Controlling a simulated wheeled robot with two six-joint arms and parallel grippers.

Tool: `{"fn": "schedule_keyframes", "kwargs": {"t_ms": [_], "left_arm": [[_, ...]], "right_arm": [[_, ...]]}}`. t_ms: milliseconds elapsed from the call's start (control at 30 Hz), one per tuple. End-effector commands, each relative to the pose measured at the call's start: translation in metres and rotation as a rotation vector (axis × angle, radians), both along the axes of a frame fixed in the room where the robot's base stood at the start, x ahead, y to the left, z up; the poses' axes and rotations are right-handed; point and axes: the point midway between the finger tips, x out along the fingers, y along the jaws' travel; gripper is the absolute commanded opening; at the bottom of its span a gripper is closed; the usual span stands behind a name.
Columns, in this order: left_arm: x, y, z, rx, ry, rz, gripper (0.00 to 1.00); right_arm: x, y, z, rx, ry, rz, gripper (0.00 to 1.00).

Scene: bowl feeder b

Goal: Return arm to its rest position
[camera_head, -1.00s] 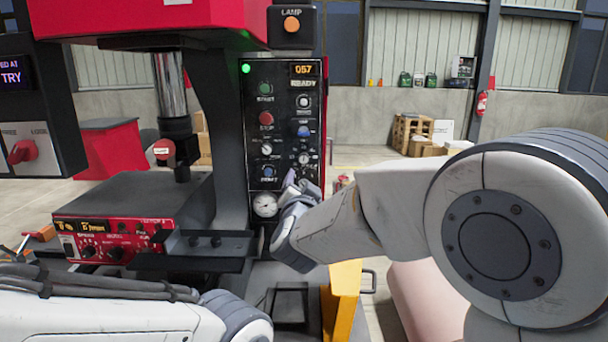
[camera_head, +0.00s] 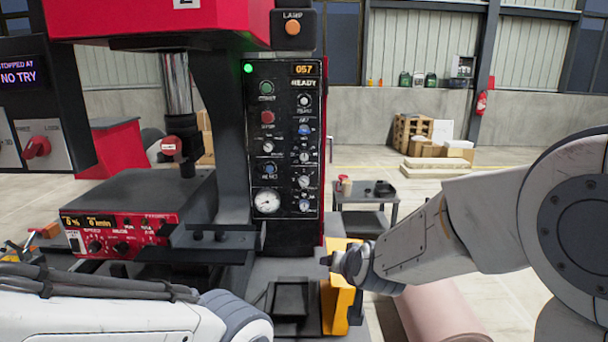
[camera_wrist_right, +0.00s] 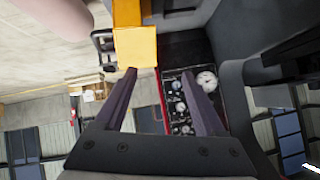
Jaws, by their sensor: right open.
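My right arm comes in from the right in the head view. Its gripper (camera_head: 345,262) is low in front of the yellow post (camera_head: 342,300), right of and below the black control panel (camera_head: 285,150), apart from the panel. In the right wrist view the two dark fingers (camera_wrist_right: 158,75) are spread with nothing between them. The yellow post (camera_wrist_right: 136,46) and the panel's gauge (camera_wrist_right: 206,80) lie beyond the fingers. My left arm crosses the bottom left of the head view; its gripper is not visible.
The red-fronted control box (camera_head: 125,237) sits left of the panel, under the press's red head (camera_head: 160,20). A small dark table (camera_head: 365,205) stands behind my right arm. A pinkish cylinder (camera_head: 440,310) lies below that arm. Open floor extends behind.

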Motion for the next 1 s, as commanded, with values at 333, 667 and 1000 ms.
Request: {"fn": "schedule_keyframes", "kwargs": {"t_ms": [333,667,1000], "left_arm": [[0.0,0.0,0.0,0.0,0.0,0.0,0.5],[0.0,0.0,0.0,0.0,0.0,0.0,0.5],[0.0,0.0,-0.001,0.0,0.0,0.0,0.5]], "right_arm": [[-0.105,-0.068,-0.076,-0.158,0.41,0.082,0.72],[-0.179,-0.104,-0.104,-0.233,0.655,0.122,0.72],[-0.21,-0.049,-0.087,-0.287,0.692,0.319,0.72]]}}
